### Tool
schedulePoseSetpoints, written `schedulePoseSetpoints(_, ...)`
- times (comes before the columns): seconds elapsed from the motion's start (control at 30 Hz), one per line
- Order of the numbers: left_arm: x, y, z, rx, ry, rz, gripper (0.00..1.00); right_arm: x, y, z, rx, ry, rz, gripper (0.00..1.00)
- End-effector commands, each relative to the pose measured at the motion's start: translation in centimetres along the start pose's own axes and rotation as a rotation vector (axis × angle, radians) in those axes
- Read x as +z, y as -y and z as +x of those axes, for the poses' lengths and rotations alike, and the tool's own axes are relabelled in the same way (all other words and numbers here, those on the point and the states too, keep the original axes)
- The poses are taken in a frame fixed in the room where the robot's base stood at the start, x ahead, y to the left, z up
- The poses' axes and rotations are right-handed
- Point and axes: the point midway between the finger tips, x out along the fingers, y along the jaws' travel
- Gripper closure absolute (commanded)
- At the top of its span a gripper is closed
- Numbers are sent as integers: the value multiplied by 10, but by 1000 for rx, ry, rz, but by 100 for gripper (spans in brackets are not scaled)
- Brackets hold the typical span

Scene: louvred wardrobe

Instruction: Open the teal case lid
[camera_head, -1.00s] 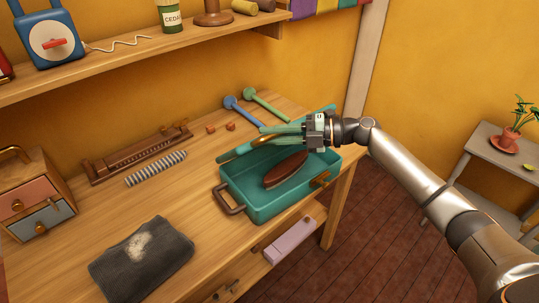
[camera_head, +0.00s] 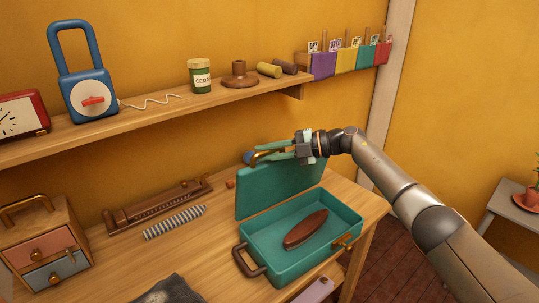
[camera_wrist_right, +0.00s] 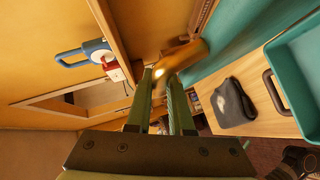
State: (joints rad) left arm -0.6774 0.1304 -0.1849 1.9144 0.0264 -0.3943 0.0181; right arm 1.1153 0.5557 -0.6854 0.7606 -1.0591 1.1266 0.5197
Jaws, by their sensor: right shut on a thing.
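The teal case (camera_head: 345,207) stands on the wooden table with its shallow base holding a brown oval brush (camera_head: 306,229). Its teal lid (camera_head: 275,193) stands up roughly upright along the back of the base. My right gripper (camera_head: 272,154) is at the lid's top edge, shut on the brass handle (camera_head: 260,158) there. In the right wrist view the handle (camera_wrist_right: 181,58) shows blurred at the fingertips, beside the teal lid (camera_wrist_right: 235,40). The case base (camera_wrist_right: 303,75) shows at the right there. My left gripper is not in view.
A small drawer box (camera_head: 45,245), striped rod (camera_head: 175,222) and dark cloth (camera_head: 172,290) lie left of the case.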

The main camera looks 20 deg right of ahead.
Motion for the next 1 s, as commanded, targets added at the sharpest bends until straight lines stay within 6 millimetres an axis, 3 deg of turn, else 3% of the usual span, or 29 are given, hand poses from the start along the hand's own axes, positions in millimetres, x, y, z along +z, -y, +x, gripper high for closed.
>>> schedulePoseSetpoints(0.47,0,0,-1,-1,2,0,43,2,0,1,-1,2,-1,100)
schedulePoseSetpoints(0.5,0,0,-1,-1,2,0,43,2,0,1,-1,2,-1,77)
schedulePoseSetpoints(0.6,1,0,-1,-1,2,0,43,2,0,1,-1,2,0,68)
schedulePoseSetpoints(0.87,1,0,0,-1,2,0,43,2,1,-2,-2,2,0,68)
schedulePoseSetpoints(1.0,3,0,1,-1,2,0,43,3,1,-18,-2,4,-2,68)
